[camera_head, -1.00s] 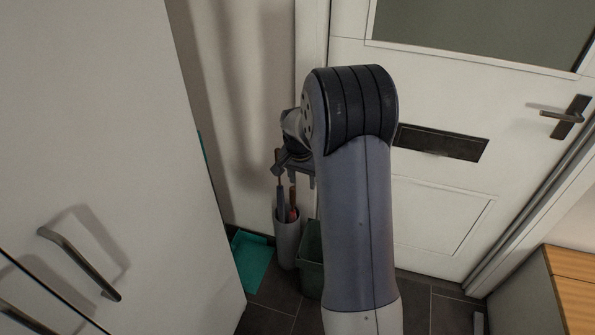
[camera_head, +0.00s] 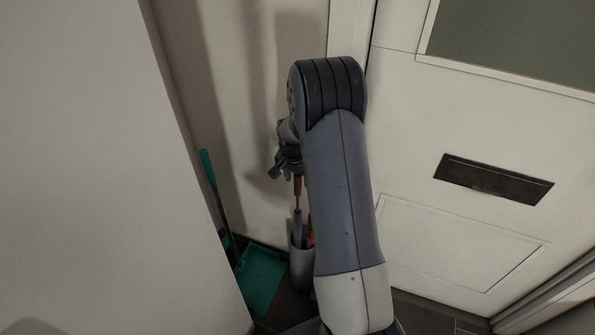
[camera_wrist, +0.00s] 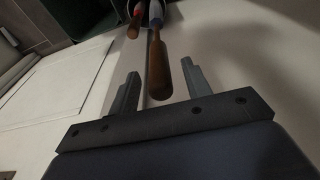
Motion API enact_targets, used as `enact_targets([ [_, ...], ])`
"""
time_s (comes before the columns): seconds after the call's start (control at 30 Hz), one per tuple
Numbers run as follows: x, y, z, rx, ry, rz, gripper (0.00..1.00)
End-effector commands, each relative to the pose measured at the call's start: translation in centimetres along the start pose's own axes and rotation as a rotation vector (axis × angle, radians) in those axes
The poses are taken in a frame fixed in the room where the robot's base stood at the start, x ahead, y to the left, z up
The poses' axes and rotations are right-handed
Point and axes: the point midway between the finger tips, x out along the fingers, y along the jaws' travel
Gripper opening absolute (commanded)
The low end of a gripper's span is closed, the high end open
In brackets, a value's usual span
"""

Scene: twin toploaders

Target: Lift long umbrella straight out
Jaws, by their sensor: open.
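The long umbrella (camera_head: 298,226) stands upright in a pale grey cylindrical stand (camera_head: 300,270), its brown wooden handle (camera_head: 298,187) rising above the rim. My gripper (camera_head: 287,171) is just above the stand, at the handle's top, partly hidden by my arm. In the wrist view, my gripper (camera_wrist: 160,72) is open, and the wooden handle (camera_wrist: 160,66) lies between the two fingers, with gaps on both sides. A second, shorter umbrella with a red part (camera_wrist: 137,12) and a wooden handle sits beside it in the stand. The lower umbrella is hidden inside the stand.
A teal dustpan (camera_head: 262,278) with an upright handle is left of the stand. A large white cabinet (camera_head: 110,180) fills the left. The white door with a dark letter slot (camera_head: 493,180) is at right.

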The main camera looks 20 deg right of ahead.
Motion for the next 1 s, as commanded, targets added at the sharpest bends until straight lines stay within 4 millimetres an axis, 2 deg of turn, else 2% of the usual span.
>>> enact_targets([
  [0.2,1.6,0.0,0.0,0.0,0.0,0.0,0.46],
  [0.47,1.7,0.0,0.0,0.0,0.0,0.0,0.46],
  [1.0,1.6,0.0,0.0,0.0,0.0,-0.001,0.04],
])
